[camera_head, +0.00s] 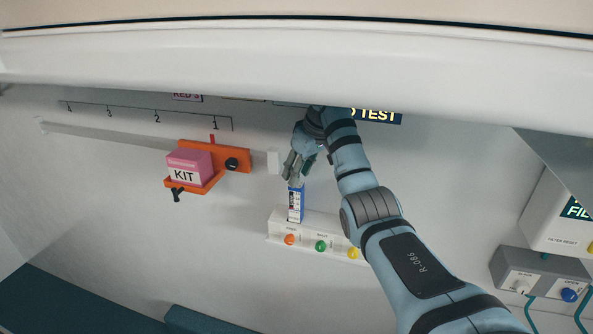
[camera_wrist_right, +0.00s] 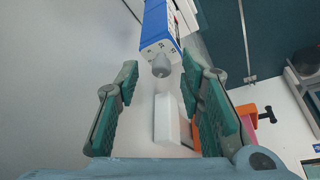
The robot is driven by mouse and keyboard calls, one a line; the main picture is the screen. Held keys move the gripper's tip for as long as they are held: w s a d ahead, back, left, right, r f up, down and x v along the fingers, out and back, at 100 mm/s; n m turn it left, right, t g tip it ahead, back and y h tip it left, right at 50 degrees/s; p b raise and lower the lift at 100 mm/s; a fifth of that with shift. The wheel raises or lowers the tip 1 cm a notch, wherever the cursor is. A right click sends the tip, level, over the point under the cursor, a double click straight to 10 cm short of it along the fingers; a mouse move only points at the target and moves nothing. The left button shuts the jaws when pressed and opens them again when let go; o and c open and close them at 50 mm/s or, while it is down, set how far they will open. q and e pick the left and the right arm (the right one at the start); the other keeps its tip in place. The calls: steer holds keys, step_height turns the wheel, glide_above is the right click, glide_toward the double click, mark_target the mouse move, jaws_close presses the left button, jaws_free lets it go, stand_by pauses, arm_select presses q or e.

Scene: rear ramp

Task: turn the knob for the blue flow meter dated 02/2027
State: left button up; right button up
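A blue and white flow meter (camera_head: 296,204) stands upright on a white wall unit (camera_head: 343,249), below my right gripper (camera_head: 300,166). In the right wrist view the flow meter (camera_wrist_right: 161,30) shows its end with a grey knob (camera_wrist_right: 160,66). My right gripper (camera_wrist_right: 160,82) is open, with its green-padded fingers on either side of the line to the knob. The knob lies around the fingertips' level in that picture; I cannot tell whether they touch it. The date on the meter is too small to read. My left gripper is not in view.
The wall unit has orange (camera_head: 290,239), green (camera_head: 321,246) and yellow (camera_head: 353,253) knobs. Left are an orange bracket (camera_head: 236,156) with a pink KIT box (camera_head: 190,164) and a pale rail (camera_head: 110,135). A white overhang (camera_head: 200,60) is above. A grey two-knob box (camera_head: 541,269) is lower right.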

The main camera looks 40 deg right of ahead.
steer(key=shift+w+f, duration=0.1)
steer(key=shift+f, duration=0.1)
steer(key=shift+a, duration=0.1)
steer(key=shift+c, duration=0.6)
steer(key=shift+r, duration=0.1)
jaws_close()
steer(key=shift+n, duration=0.3)
steer(key=shift+d+n+g+y, duration=0.15)
steer(key=shift+n+y, duration=0.4)
steer(key=shift+n, duration=0.85)
steer(key=shift+d+n+g+y, duration=0.1)
steer(key=shift+n+g+y, duration=0.3)
steer(key=shift+n, duration=1)
steer(key=shift+o, duration=0.6)
jaws_free()
